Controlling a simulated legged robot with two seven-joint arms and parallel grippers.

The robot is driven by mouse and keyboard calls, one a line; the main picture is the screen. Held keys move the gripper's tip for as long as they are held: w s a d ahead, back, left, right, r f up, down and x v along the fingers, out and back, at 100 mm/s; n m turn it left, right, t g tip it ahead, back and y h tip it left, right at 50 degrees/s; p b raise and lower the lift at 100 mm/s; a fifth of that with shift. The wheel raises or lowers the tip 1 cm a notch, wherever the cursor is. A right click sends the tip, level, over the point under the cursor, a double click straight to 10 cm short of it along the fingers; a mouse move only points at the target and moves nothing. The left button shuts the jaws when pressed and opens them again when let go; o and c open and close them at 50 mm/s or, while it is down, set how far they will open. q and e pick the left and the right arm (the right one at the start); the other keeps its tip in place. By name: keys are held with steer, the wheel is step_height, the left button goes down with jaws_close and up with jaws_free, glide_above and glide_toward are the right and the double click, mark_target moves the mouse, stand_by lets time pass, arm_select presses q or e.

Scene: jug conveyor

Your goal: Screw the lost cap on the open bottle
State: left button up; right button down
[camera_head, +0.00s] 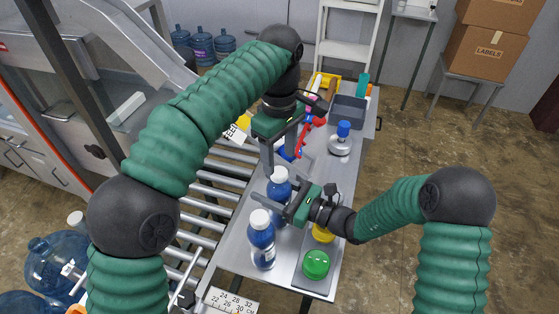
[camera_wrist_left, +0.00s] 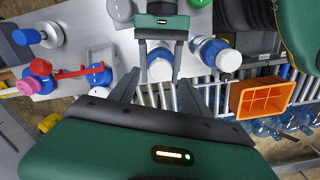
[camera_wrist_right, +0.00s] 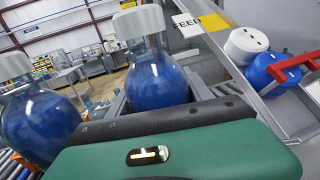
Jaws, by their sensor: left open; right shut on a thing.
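Two blue bottles with white tops stand on the grey table: a near one (camera_head: 262,237) and a far one (camera_head: 278,190). My right gripper (camera_head: 274,200) is shut around the far bottle's body; that bottle also shows between its fingers in the right wrist view (camera_wrist_right: 157,85). A white cap (camera_wrist_right: 139,22) sits on its neck; how tightly it is seated I cannot tell. My left gripper (camera_head: 285,160) is open above and behind the far bottle, fingers pointing down. In the left wrist view the near bottle (camera_wrist_left: 215,53) also has a white cap.
A green round lid (camera_head: 316,264) and a yellow one (camera_head: 323,233) lie at the table's right edge. A grey bin (camera_head: 347,112), a blue-topped metal piece (camera_head: 341,138) and a red tool (camera_head: 304,140) are farther back. A roller conveyor (camera_head: 205,205) runs along the left.

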mark_target(280, 172)
arm_select(q)
steer(key=shift+f, duration=2.3)
jaws_close()
